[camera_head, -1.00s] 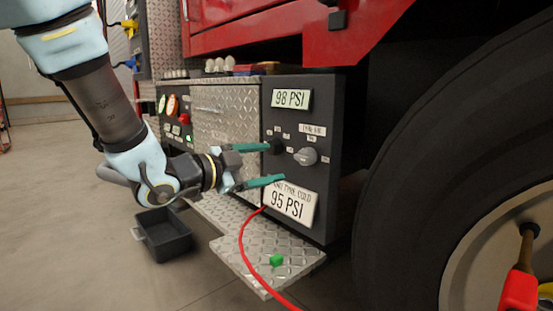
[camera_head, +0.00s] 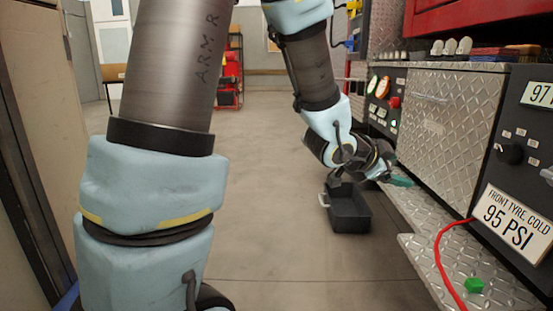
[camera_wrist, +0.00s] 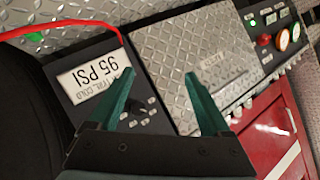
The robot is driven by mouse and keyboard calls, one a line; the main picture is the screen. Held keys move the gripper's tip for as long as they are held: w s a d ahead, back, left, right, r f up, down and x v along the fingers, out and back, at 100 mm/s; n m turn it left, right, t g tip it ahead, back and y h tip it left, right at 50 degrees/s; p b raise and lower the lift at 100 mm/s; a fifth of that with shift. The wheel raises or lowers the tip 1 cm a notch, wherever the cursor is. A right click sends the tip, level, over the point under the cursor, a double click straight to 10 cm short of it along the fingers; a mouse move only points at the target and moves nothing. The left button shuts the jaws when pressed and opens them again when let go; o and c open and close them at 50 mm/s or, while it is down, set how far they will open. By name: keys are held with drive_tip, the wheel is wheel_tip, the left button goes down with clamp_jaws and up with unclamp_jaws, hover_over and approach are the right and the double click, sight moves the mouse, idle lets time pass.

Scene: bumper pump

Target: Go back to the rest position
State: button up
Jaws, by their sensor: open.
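My gripper (camera_head: 392,180) is open and empty, with teal fingers. In the head view it hangs in front of the diamond-plate panel on the truck's side, above and beside the dark bin. In the wrist view the fingers of my gripper (camera_wrist: 158,90) are spread apart with nothing between them. The dark control panel (camera_head: 518,185) with a "95 PSI" tyre label (camera_head: 512,218) and a black knob (camera_head: 511,152) stands at the right, apart from the gripper. The label also shows upside down in the wrist view (camera_wrist: 97,77).
A dark bin (camera_head: 350,213) stands on the floor below the gripper. A diamond-plate step (camera_head: 425,255) holds a green block (camera_head: 473,285) and a red hose (camera_head: 440,262). A gauge panel (camera_head: 384,100) is behind. The concrete floor (camera_head: 275,150) in the middle is clear.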

drive_tip(key=w+a+f+n+t+y, duration=0.1)
drive_tip(key=w+a+f+n+y, duration=0.15)
drive_tip(key=a, duration=0.35)
drive_tip(key=w+a+f+n+y, duration=0.1)
drive_tip(key=w+a+n+y, duration=0.2)
drive_tip(key=a, duration=0.3)
drive_tip(key=s+a+f+n+g+y+p, duration=0.1)
drive_tip(key=s+a+f+n+g+y, duration=0.2)
drive_tip(key=a, duration=0.5)
drive_tip(key=s+a+n+y, duration=0.1)
drive_tip(key=s+a+n, duration=0.35)
drive_tip(key=a, duration=0.35)
drive_tip(key=s+a+f+n+g+y+p, duration=0.1)
drive_tip(key=s+a+f+n+g+y, duration=0.15)
drive_tip(key=a+n, duration=0.35)
wheel_tip(320, 180, up, 38)
drive_tip(key=s+a+p, duration=0.1)
drive_tip(key=p, duration=3.6)
drive_tip(key=shift+a+m+h+p, duration=0.3)
drive_tip(key=shift+a+m+p, duration=0.05)
drive_tip(key=shift+m+p, duration=0.05)
